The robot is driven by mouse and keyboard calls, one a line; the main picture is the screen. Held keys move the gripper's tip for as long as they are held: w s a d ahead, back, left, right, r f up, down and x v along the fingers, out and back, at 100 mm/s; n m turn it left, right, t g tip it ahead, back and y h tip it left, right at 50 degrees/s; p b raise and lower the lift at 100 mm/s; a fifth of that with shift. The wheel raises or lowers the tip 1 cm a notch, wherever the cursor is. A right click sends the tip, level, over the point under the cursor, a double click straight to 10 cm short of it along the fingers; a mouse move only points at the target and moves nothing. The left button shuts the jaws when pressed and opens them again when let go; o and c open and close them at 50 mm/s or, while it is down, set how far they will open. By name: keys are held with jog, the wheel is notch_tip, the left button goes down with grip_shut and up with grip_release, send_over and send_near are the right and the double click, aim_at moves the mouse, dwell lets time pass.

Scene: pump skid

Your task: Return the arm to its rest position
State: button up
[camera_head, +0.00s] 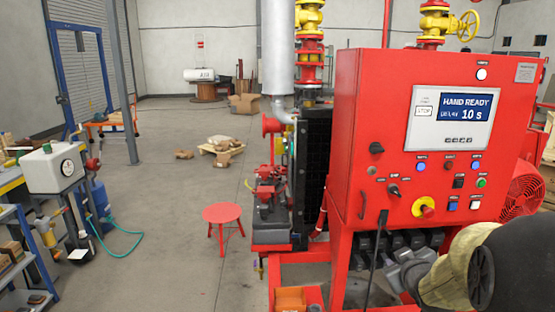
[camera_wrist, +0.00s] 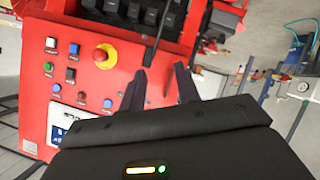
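My arm comes in from the lower right in the head view, with a dark rounded link and a yellowish sleeved part. My gripper (camera_head: 393,268) is low in front of the red control cabinet (camera_head: 347,110), below its panel face. In the wrist view my gripper (camera_wrist: 160,72) shows two dark fingers spread apart with nothing held between them. The cabinet's emergency stop button (camera_wrist: 104,56), red on yellow, lies left of the fingers. A thin black lever (camera_wrist: 157,35) shows just beyond the fingertips; I cannot tell whether they touch it.
The cabinet screen (camera_head: 467,107) reads "HAND READY" and "10 s". A red stool (camera_head: 222,213) stands left of the skid. Boxes (camera_head: 222,144) lie farther back; the floor between is mostly free.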

jog(key=s+a+f+m+g+p, duration=0.1)
jog(key=s+a+f+g, duration=0.2)
jog(key=s, duration=0.3)
jog(key=s+a+f+m+g+y, duration=0.1)
jog(key=s+a+f+m+g, duration=0.1)
jog(key=s+a, duration=0.4)
jog(key=s+a+f+m+g+y+p, duration=0.1)
jog(key=s+a+f+g, duration=0.2)
jog(key=s+a+g, duration=0.1)
jog(key=shift+s+a+f+g+p, duration=0.35)
jog(key=shift+s+a, duration=0.25)
jog(key=shift+s, duration=0.4)
dwell(0.3)
